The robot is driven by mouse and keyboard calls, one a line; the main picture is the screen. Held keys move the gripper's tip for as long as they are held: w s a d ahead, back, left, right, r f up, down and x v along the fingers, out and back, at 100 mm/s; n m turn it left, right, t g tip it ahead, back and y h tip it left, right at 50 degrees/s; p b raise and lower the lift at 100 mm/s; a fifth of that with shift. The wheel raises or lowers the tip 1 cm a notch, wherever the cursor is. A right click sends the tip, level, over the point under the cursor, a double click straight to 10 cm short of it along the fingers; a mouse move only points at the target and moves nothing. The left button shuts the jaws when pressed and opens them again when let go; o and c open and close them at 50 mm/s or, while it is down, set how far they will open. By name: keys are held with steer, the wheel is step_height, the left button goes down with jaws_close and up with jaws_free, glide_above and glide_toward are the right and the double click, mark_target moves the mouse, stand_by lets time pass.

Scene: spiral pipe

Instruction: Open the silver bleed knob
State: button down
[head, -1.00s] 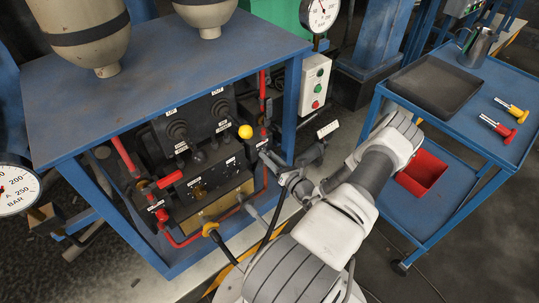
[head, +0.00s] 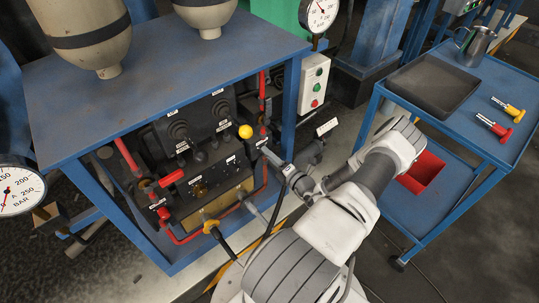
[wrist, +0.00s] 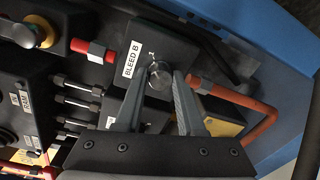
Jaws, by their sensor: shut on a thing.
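The silver bleed knob (wrist: 159,76) is a small round metal knob on a dark block (wrist: 175,48) with a white "BLEED B" label (wrist: 133,59), in the wrist view. My gripper (wrist: 160,80) has its two grey fingertips on either side of the knob, shut on it. A small mark shows on the block just above the knob. In the head view my gripper (head: 264,150) reaches to the right front of the blue-framed valve panel. There the knob is too small and too covered by my gripper to make out.
An orange-red pipe (wrist: 240,103) runs close beside my right finger. Several hose fittings (wrist: 78,102) lie to the left. The blue frame (head: 291,105) stands close to my gripper. A blue cart (head: 465,125) stands at the right.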

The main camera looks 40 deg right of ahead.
steer(key=shift+m, duration=0.7)
steer(key=c, duration=0.5)
jaws_free()
steer(key=s+p, duration=0.1)
steer(key=s, duration=0.4)
steer(key=s+a, duration=0.1)
steer(key=s, duration=0.5)
steer(key=s+p, duration=0.1)
steer(key=s, duration=0.5)
steer(key=shift+s+a+r+p, duration=0.2)
steer(key=shift+a+r+p, duration=0.15)
